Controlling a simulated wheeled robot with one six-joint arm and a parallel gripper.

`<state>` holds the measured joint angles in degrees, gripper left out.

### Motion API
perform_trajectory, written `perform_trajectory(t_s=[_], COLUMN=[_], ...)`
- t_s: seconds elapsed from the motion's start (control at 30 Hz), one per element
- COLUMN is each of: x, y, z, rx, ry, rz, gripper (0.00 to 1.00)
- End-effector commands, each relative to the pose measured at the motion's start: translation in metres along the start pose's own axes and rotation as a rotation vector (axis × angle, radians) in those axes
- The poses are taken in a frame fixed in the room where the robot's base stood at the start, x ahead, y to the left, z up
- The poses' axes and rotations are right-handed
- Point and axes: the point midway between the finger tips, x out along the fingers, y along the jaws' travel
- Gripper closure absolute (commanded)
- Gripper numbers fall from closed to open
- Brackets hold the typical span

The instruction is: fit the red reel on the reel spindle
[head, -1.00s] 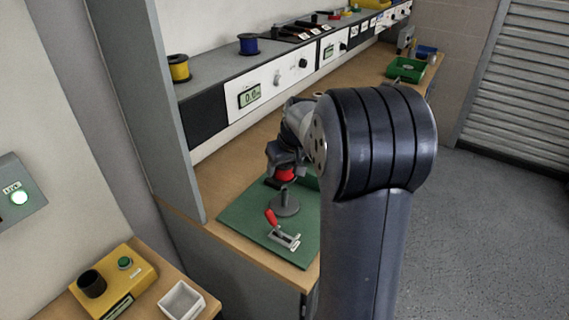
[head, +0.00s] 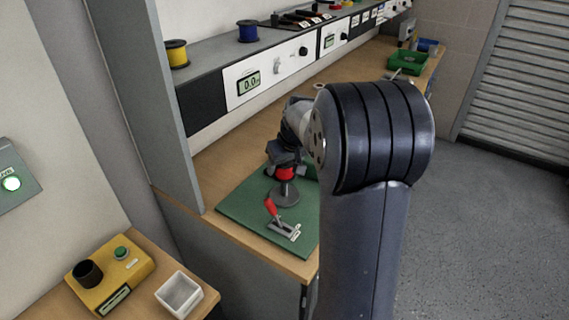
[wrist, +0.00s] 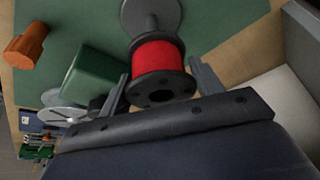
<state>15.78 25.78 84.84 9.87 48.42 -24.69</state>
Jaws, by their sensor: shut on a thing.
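The red reel (head: 285,173) has dark flanges and hangs over the reel spindle (head: 286,196), a grey round base with an upright post. My gripper (head: 284,166) is shut on the red reel, and the wrist view shows a finger on each side of the reel (wrist: 160,60). In the wrist view the spindle's post and base (wrist: 152,14) lie beyond the reel, in line with it. Some post shows between the reel and the base. I cannot tell whether the post tip is inside the reel's bore.
The spindle stands on a green mat (head: 240,205). A red-handled clamp (head: 284,230) lies in front of it. A green block (wrist: 88,72) and an orange piece (wrist: 25,45) are left of the reel in the wrist view. Yellow (head: 177,54) and blue (head: 247,31) reels stand on the shelf.

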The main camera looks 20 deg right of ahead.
Motion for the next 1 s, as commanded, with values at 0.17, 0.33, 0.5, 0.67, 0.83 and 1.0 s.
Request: perform_trajectory(t_s=[0.17,0.33,0.5,0.67,0.83,1.0], x=[-0.001,-0.001,0.002,0.006,0.009,0.012], y=[0.0,0.0,0.0,0.0,0.0,0.0], z=[-0.001,-0.001,0.001,0.002,0.003,0.005], rx=[0.0,0.0,0.0,0.0,0.0,0.0], ry=[0.003,0.003,0.002,0.002,0.002,0.002], rz=[0.001,0.001,0.001,0.001,0.001,0.0], gripper=[0.74,0.74,0.74,0.74,0.74,0.74])
